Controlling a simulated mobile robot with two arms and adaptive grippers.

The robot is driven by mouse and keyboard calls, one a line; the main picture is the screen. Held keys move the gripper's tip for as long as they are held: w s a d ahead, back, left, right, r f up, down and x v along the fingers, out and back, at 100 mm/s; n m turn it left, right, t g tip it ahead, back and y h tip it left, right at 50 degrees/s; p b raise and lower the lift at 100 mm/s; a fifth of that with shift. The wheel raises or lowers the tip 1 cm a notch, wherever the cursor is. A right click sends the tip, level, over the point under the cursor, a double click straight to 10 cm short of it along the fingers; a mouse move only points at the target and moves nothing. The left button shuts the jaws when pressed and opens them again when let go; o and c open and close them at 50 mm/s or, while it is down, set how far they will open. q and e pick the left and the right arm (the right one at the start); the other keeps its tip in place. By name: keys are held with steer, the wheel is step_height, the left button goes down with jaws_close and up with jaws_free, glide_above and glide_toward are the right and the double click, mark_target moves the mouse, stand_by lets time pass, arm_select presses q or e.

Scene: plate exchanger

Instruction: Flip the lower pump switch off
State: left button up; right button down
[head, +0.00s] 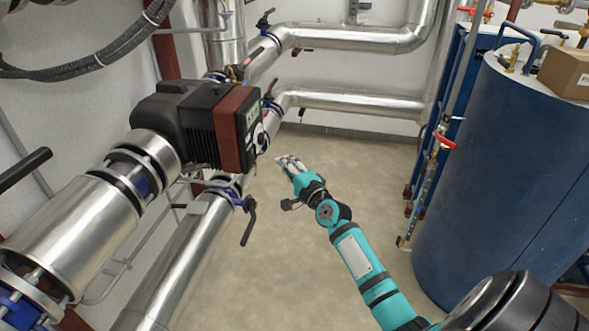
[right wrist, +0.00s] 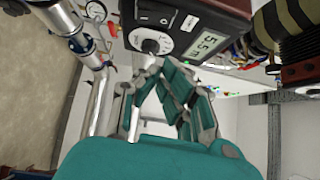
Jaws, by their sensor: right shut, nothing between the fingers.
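A black pump (head: 188,118) with a dark red front housing (head: 238,130) sits on the silver pipework at the left of the head view. I cannot tell whether it is the lower pump. In the right wrist view a dark red pump face (right wrist: 190,17) shows a white dial with a black knob (right wrist: 150,46) and a lit display (right wrist: 206,47). My right gripper (head: 284,160) is shut and empty, right of and below the pump front in the head view. In the right wrist view its fingertips (right wrist: 150,66) appear just below the knob; contact is unclear. My left gripper is out of view.
A large blue tank (head: 500,170) stands at the right with a cardboard box (head: 566,72) on top. Red-handled valves (head: 444,140) line a pipe beside it. A black valve lever (head: 249,222) hangs below the pump. The floor (head: 270,265) between is clear.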

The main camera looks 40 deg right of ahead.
steer(key=shift+s+r, duration=0.2)
steer(key=shift+s, duration=2)
steer(key=s+a+f+n+g, duration=0.3)
steer(key=s+f, duration=0.2)
steer(key=f, duration=0.7)
steer(key=s+a+f+n+g, duration=0.3)
steer(key=s+f, duration=0.1)
steer(key=f, duration=0.9)
steer(key=s+a+f+n+g, duration=0.25)
steer(key=s+f, duration=0.25)
steer(key=f, duration=0.7)
steer(key=s+a+f+n+g+y, duration=0.1)
steer(key=s+a+f+n+g, duration=0.25)
steer(key=s+f, duration=0.55)
steer(key=s+a+f+n+g, duration=0.2)
steer(key=s+f+n, duration=0.3)
steer(key=s, duration=0.5)
steer(key=s+a+f+n+g, duration=0.1)
steer(key=s+a+f+n, duration=0.1)
steer(key=s, duration=0.7)
steer(key=s+a+f+n+g, duration=0.1)
steer(key=s+f+n+g, duration=0.1)
steer(key=s, duration=0.7)
step_height(320, 180, down, 3)
steer(key=shift+s+a+r+n, duration=0.15)
steer(key=shift+s+a+n, duration=0.25)
steer(key=shift+n, duration=0.1)
